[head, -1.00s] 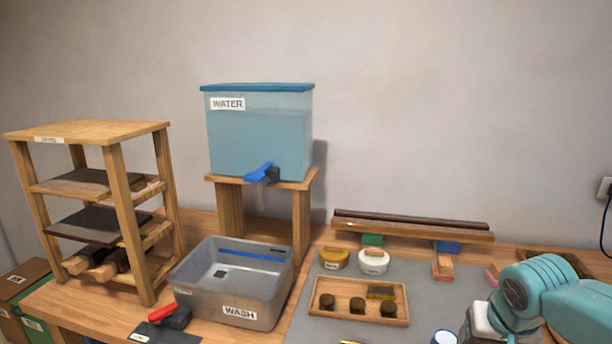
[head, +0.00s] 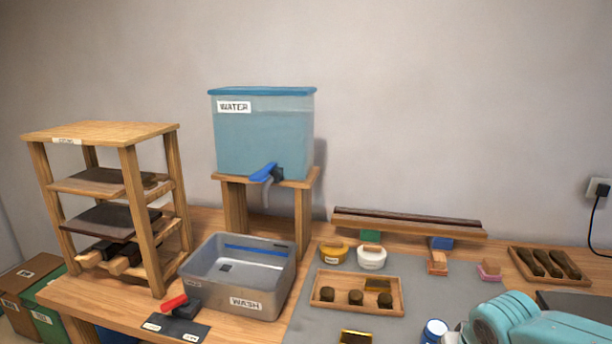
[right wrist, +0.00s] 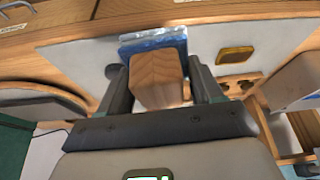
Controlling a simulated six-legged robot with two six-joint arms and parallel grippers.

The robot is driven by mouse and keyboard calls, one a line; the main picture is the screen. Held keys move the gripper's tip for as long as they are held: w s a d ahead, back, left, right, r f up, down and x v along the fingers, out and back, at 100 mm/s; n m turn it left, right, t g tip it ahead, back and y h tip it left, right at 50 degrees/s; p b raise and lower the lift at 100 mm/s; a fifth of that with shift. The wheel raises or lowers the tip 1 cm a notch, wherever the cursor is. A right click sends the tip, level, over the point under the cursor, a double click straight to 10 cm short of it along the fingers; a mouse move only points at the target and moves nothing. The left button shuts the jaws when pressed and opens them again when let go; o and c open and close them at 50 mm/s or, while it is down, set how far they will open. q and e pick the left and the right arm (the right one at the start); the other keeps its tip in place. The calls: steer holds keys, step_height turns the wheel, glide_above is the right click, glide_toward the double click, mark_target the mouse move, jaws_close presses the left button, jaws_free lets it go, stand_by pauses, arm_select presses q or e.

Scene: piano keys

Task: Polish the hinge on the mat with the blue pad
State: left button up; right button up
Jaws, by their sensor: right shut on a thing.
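My right gripper (right wrist: 160,80) is shut on the wooden handle (right wrist: 156,78) of the blue pad (right wrist: 153,42). The blue pad shows past the handle's far end, over the grey mat (right wrist: 85,55). A brass hinge (right wrist: 236,56) lies on the mat to the right of the pad, apart from it. In the head view the hinge (head: 356,337) is cut by the bottom edge. Whether the pad touches the mat is not clear. My left gripper is not in view.
A wooden tray (head: 330,304) with dark round pieces and a brass piece sits on the mat. Pads with orange (head: 437,262) and pink (head: 489,272) bases stand behind. A wash basin (head: 205,288) is left.

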steer(key=s+a+f+n+p, duration=0.1)
steer(key=s+a+f, duration=0.1)
steer(key=a+f, duration=0.5)
steer(key=shift+s+a+f+n+y, duration=0.2)
steer(key=shift+s+f+n+y, duration=0.1)
steer(key=shift+s+f, duration=0.1)
